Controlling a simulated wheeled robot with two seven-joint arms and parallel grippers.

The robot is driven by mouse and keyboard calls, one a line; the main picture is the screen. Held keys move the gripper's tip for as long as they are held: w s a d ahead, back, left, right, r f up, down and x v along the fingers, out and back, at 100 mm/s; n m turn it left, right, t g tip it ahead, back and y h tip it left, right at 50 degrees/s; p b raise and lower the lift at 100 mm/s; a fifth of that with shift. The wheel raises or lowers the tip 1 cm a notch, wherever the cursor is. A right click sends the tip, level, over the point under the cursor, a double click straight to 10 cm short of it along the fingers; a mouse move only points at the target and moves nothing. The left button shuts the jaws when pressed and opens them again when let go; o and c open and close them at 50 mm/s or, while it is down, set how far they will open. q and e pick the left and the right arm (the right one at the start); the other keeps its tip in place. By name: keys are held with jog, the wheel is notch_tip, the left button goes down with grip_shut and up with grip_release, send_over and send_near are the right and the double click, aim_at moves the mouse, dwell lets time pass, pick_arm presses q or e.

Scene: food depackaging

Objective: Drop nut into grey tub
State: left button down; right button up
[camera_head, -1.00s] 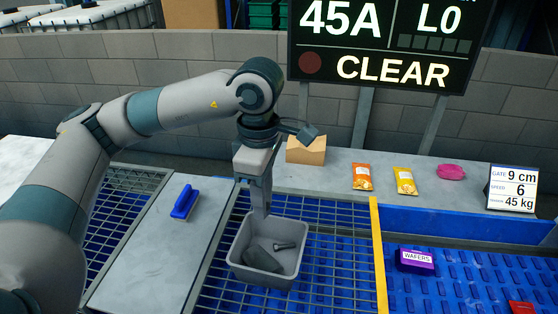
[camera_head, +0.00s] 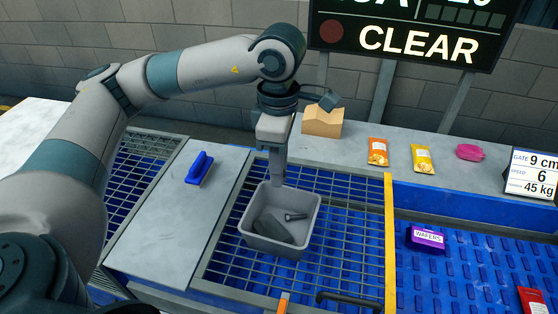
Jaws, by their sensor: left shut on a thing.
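The grey tub (camera_head: 311,222) stands on the blue-backed metal grid near the middle of the head view. Inside it lie a grey bolt (camera_head: 296,216) and a dark grey angular piece (camera_head: 272,229). My left gripper (camera_head: 277,183) points down at the tub's back rim, over its opening. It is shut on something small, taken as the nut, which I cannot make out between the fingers. My right gripper is not in view.
A blue-handled brush (camera_head: 199,169) lies on the grey panel at left. A purple wafers pack (camera_head: 427,238) is on the blue belt, beyond the yellow bar (camera_head: 390,240). A cardboard box (camera_head: 322,122) and orange pouch (camera_head: 378,151) are on the back ledge.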

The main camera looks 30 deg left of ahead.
pick_arm(q)
jog(key=shift+f+b, duration=0.35)
jog(key=shift+f, duration=1.6)
jog(key=c, duration=1.4)
grip_release()
jog(key=shift+c, duration=0.2)
jog(key=shift+r, duration=0.45)
notch_tip(320, 180, up, 17)
jog(key=b, duration=0.4)
jog(key=shift+f, duration=0.2)
jog(key=shift+f, duration=0.1)
